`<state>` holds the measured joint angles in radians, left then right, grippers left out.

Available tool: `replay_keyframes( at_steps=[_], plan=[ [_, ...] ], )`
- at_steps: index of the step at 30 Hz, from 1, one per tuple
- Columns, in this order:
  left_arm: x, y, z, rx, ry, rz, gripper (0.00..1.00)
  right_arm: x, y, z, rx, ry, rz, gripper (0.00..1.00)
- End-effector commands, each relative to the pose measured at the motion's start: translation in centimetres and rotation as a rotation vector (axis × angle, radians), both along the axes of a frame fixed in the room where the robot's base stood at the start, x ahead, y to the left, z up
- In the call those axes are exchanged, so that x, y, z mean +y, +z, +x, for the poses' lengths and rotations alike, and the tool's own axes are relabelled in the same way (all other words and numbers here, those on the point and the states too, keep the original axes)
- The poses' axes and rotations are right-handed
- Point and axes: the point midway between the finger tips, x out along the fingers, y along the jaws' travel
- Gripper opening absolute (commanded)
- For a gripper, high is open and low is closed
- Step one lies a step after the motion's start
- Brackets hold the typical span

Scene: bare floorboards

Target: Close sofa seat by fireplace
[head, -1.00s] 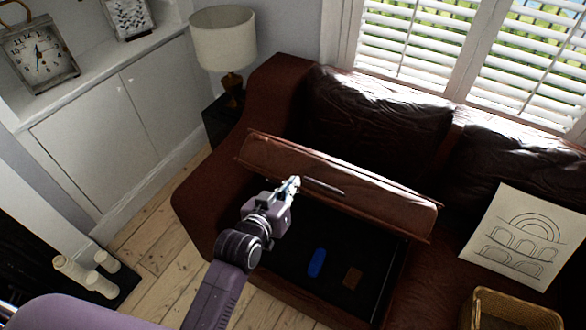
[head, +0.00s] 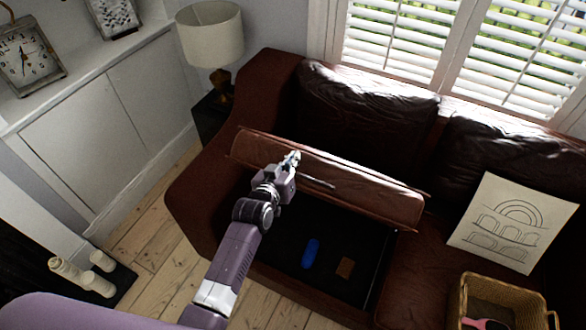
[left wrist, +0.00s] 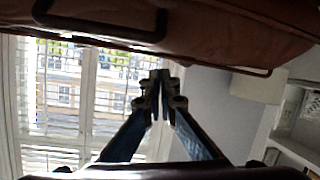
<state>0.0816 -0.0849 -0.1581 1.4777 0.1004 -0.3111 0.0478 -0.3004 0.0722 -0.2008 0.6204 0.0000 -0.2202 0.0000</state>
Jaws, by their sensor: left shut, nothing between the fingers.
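The brown leather sofa (head: 190,205) has its left seat lid (head: 370,192) raised and tilted up towards the backrest. Below it, the dark storage box (head: 330,288) is open. My left gripper (head: 293,160) is shut and empty, at the lid's underside near its dark handle bar; I cannot tell whether it touches. In the left wrist view, the closed fingertips (left wrist: 159,78) show below the lid's brown edge (left wrist: 215,30) and the handle bar (left wrist: 100,28). My right gripper is not in view.
A blue object (head: 310,253) and a small brown one (head: 345,267) lie in the storage box. A drawing (head: 512,222) and a wicker basket (head: 503,288) sit on the right seat. A lamp (head: 210,35) stands beyond the sofa's left arm, with candles (head: 90,275) at lower left.

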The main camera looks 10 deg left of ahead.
Motion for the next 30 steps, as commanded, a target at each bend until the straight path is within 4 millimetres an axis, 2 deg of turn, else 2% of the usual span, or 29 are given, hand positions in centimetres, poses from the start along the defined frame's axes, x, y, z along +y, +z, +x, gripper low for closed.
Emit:
replay_keyframes(
  at_steps=[1, 3, 9, 23, 30],
  plan=[
    [-0.1, -0.9, -1.0, 0.014, -0.002, 0.001, 0.00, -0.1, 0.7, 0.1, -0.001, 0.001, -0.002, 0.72],
    [-0.2, -1.6, -1.5, 0.012, -0.001, 0.001, 0.00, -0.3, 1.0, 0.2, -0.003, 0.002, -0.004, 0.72],
    [-0.3, -2.6, -2.3, 0.009, -0.002, 0.000, 0.00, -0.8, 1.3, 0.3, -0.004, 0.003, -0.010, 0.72],
    [-0.2, -2.9, -2.3, 0.009, -0.002, 0.001, 0.00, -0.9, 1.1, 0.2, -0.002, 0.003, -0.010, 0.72],
    [-0.2, -4.1, -2.4, 0.012, -0.002, 0.002, 0.00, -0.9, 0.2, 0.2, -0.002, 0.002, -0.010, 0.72]
  ],
)
